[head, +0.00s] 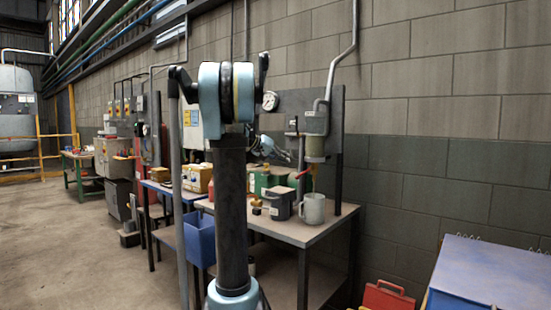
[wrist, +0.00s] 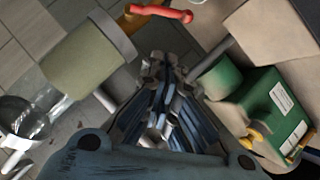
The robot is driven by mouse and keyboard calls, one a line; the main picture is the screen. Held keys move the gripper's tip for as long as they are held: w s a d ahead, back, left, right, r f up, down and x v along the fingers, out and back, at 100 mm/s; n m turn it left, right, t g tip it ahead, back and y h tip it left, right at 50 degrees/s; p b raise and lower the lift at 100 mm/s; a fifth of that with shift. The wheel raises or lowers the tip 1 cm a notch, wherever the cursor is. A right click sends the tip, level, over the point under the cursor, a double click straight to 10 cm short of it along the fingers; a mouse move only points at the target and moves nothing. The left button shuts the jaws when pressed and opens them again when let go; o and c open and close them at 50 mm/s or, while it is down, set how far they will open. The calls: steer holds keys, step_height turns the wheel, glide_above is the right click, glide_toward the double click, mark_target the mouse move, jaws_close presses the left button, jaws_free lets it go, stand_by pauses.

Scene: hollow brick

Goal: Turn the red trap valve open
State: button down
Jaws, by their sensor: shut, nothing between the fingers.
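The red trap valve handle (head: 304,172) sticks out below the beige trap cylinder (head: 315,147), which hangs on a grey panel above the bench. In the wrist view the red handle (wrist: 160,12) shows at the top edge, and the trap cylinder (wrist: 88,62) lies to the left. My gripper (wrist: 165,66) is shut and empty, its fingertips pointing toward the handle with a visible gap in the picture.
A pressure gauge (head: 270,101) is on the panel.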

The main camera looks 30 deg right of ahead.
mark_target(303, 173)
steer(key=s+d+f, duration=0.1)
steer(key=d+f, duration=0.3)
steer(key=shift+s+d+f, duration=0.15)
steer(key=shift+s+f, duration=0.1)
steer(key=shift+s, duration=0.15)
